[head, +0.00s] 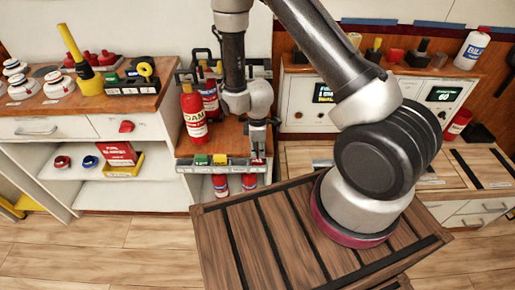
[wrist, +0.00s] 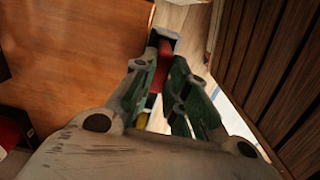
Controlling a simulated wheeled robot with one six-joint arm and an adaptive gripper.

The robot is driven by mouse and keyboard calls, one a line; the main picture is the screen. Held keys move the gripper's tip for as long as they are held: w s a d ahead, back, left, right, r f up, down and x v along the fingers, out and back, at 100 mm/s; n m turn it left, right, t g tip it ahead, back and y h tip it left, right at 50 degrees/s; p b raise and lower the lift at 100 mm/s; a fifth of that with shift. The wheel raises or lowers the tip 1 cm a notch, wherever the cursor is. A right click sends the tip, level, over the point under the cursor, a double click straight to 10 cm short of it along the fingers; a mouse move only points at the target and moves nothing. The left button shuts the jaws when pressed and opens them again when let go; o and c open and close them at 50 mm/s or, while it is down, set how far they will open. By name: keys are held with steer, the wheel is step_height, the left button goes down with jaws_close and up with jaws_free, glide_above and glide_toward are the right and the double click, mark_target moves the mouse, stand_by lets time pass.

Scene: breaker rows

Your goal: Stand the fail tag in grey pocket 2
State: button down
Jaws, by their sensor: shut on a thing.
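My gripper (head: 258,150) points down at the right end of a grey pocket strip (head: 222,168) on the front edge of the middle wooden counter. In the wrist view, my gripper (wrist: 165,88) is shut on a red tag (wrist: 155,100), probably the fail tag. A grey end piece (wrist: 163,36) shows just beyond the fingertips. Green tag (head: 201,160) and another greenish tag (head: 220,159) stand in the strip, left of my gripper. I cannot tell whether the held tag is inside a pocket or above it. The pocket numbers are too small to read.
Red fire extinguishers (head: 193,118) stand on the counter left of my arm, and more stand on the shelf below the strip. A slatted wooden surface (head: 245,240) lies in front.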

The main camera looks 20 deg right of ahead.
steer(key=shift+f, duration=0.85)
steer(key=c, duration=1.3)
jaws_free()
step_height(320, 180, up, 12)
steer(key=shift+r, duration=0.1)
